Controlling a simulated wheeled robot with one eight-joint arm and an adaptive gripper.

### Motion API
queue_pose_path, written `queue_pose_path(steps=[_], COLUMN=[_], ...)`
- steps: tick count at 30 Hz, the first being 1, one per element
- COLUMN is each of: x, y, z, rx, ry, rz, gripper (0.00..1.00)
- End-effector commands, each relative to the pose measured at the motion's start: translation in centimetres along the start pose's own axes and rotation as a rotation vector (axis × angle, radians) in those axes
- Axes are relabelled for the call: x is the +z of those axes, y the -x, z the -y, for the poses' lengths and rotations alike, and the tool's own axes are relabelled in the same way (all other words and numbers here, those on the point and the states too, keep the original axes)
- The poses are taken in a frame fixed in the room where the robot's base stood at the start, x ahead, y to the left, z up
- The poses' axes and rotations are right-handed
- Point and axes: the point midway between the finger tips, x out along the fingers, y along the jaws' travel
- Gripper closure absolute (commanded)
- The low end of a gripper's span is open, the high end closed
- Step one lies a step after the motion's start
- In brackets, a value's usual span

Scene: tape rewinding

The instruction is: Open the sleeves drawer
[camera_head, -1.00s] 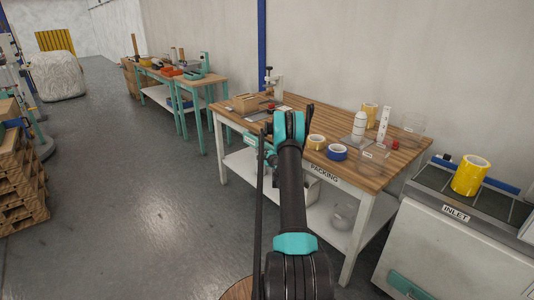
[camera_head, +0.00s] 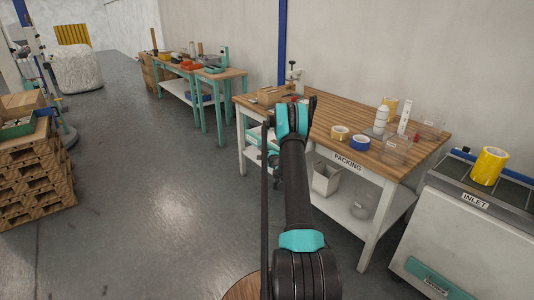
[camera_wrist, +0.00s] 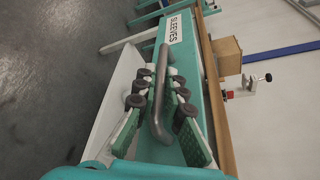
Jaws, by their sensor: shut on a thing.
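The sleeves drawer has a teal front (camera_wrist: 207,85) with a white SLEEVES label (camera_wrist: 174,28) in the wrist view. Its grey bar handle (camera_wrist: 157,118) runs between the two fingers of my gripper (camera_wrist: 158,85). The gripper is shut on this handle, with green pads on both sides of it. In the head view my gripper (camera_head: 268,158) is at the left end of the packing bench (camera_head: 345,115), and my arm hides most of the drawer. I cannot tell how far the drawer stands out from the bench.
The bench top holds tape rolls (camera_head: 340,132), a white bottle (camera_head: 381,117) and a cardboard box (camera_head: 270,95). A white bin (camera_head: 326,180) stands on the lower shelf. The inlet machine (camera_head: 465,225) is at the right, stacked pallets (camera_head: 32,175) at the left. The floor between is clear.

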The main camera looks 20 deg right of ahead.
Motion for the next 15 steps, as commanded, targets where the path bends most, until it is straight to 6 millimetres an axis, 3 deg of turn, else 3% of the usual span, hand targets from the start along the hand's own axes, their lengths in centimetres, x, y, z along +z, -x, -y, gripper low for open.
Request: queue_pose_path(steps=[11, 12, 15], x=[-0.03, -0.03, -0.01], y=[0.10, 0.10, 0.08], z=[-0.06, -0.06, -0.06], rx=[0.000, 0.000, 0.000], ry=[0.001, 0.001, 0.001], rz=[-0.001, -0.001, -0.001], gripper=[1.00, 0.85, 0.81])
